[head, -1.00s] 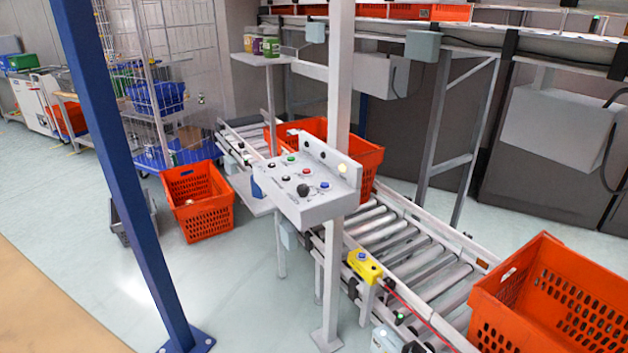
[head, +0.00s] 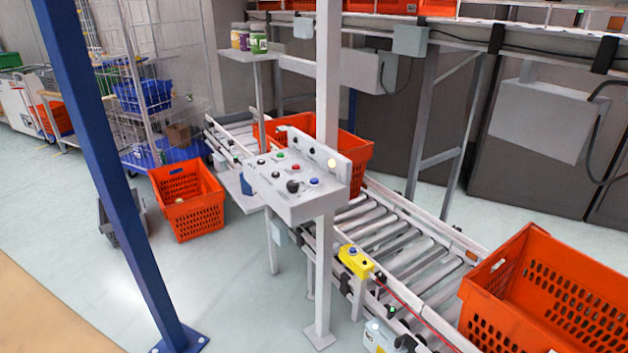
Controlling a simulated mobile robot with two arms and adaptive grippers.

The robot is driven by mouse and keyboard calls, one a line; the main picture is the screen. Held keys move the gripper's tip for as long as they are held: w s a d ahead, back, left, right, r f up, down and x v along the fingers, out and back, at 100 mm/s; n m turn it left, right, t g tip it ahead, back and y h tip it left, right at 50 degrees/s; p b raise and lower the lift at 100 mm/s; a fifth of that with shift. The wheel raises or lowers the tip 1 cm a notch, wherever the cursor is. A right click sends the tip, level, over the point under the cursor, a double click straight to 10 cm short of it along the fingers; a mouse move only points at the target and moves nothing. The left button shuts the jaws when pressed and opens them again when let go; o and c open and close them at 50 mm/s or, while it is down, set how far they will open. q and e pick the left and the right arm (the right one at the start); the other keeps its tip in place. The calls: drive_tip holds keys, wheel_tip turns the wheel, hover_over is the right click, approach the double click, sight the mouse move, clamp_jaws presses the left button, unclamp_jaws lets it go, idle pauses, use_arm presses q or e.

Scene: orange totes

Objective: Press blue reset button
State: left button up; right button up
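A light grey control panel (head: 306,207) is fixed to a white post in the middle of the head view. Its sloped top carries several small buttons, among them a green one (head: 280,155), a red one (head: 295,167) and a black knob (head: 292,186). A blue button (head: 314,182) sits at the right end of the panel, beside the black knob. A pale round lamp (head: 332,163) is on the panel's raised back. Neither of my grippers shows in the view.
A blue post (head: 115,190) stands at the left. A roller conveyor (head: 385,240) runs behind the panel, with a yellow box (head: 356,262) on its near side. Orange totes stand on the conveyor (head: 545,285) and on the floor (head: 190,205). The floor in front is clear.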

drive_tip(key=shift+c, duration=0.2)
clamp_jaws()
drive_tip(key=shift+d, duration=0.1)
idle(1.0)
